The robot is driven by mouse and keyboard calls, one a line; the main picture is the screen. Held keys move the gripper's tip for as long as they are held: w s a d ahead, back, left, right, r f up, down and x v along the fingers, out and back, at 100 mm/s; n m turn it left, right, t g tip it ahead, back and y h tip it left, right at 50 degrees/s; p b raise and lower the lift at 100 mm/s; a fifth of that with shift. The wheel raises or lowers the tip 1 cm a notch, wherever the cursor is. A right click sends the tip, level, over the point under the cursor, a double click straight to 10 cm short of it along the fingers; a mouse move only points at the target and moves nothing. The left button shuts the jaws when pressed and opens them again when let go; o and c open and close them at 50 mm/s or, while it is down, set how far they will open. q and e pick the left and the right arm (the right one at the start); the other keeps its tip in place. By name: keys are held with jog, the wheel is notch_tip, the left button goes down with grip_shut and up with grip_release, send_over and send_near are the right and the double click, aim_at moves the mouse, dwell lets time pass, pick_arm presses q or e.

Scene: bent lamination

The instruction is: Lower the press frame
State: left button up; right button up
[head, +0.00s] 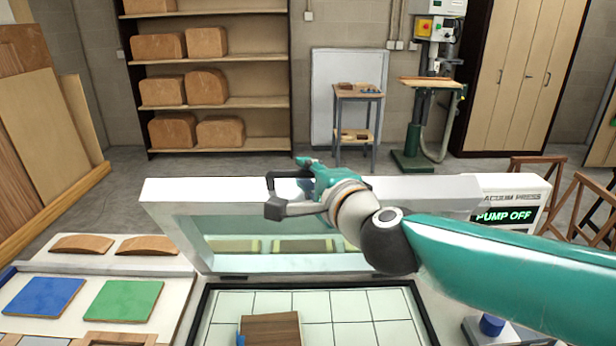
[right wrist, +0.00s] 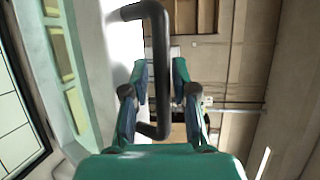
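The white press frame (head: 180,199) stands raised and tilted up behind the press bed, with a clear sheet (head: 330,226) in it. Its dark bar handle (head: 274,210) sticks out near the top edge. It also shows in the right wrist view (right wrist: 158,60), running between my fingers. My right gripper (head: 304,178) is at this handle, with its fingers on both sides of the bar. In the right wrist view the gripper (right wrist: 160,82) looks open, with narrow gaps beside the bar. My left gripper is not in view.
The gridded press bed (head: 345,305) holds a brown wood piece (head: 270,329). A control box (head: 512,203) reads PUMP OFF. A side table at left carries blue (head: 42,297) and green (head: 123,300) panels and curved wood pieces (head: 147,245). Sawhorses (head: 580,200) stand at right.

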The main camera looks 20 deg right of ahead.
jog(key=shift+w, duration=0.3)
grip_shut()
jog(key=shift+f, duration=0.1)
jog(key=shift+s, duration=0.1)
